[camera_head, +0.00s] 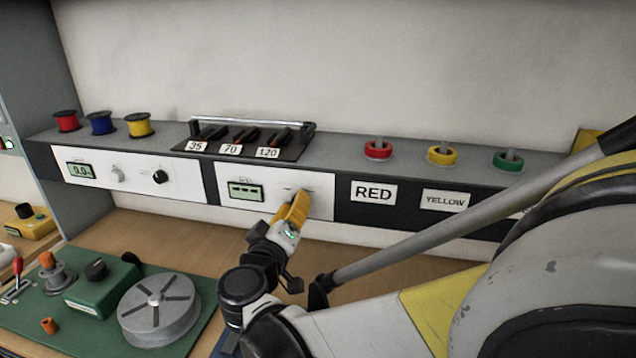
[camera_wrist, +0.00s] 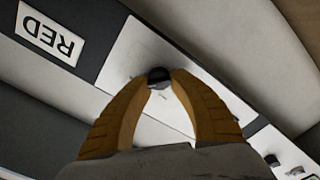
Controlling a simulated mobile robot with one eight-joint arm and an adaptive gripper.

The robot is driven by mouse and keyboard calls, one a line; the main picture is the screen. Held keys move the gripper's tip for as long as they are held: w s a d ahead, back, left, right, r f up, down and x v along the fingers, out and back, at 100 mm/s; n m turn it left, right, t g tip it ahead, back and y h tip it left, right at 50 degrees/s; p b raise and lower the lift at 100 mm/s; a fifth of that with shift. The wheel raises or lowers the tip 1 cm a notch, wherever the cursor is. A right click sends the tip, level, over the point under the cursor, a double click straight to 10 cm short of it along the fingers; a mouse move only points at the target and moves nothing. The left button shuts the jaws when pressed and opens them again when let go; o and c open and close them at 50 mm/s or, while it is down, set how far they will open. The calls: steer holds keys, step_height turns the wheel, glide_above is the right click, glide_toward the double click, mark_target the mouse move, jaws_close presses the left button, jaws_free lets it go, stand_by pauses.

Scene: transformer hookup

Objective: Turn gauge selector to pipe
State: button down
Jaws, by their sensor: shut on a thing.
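The gauge selector (camera_wrist: 158,75) is a small dark knob on a white panel (camera_head: 228,205), which also carries a small display (camera_head: 245,191). In the wrist view the knob sits between the tips of my gripper's two yellow-orange fingers (camera_wrist: 160,84), which are shut on it. In the head view my gripper (camera_head: 296,204) reaches the right part of this panel and covers the knob. The knob's pointer direction and any pipe marking are too small or hidden to read. The display shows only dashes.
A second panel (camera_head: 133,178) with a display and two knobs is to the left. RED (camera_head: 374,192) and YELLOW (camera_head: 446,200) labels are to the right. A rack (camera_head: 250,135) marked 35, 70 and 120 stands above. A green mat (camera_head: 70,325) with a grey disc (camera_head: 158,310) lies on the bench.

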steer(key=n, duration=0.4)
steer(key=shift+n, duration=0.4)
steer(key=n, duration=0.4)
steer(key=shift+w+f+n, duration=0.1)
steer(key=shift+f+n, duration=0.05)
steer(key=shift+n, duration=0.15)
steer(key=n, duration=0.4)
steer(key=shift+f+n, duration=0.1)
steer(key=shift+n, duration=2)
steer(key=c, duration=1.1)
jaws_free()
steer(key=shift+c, duration=0.2)
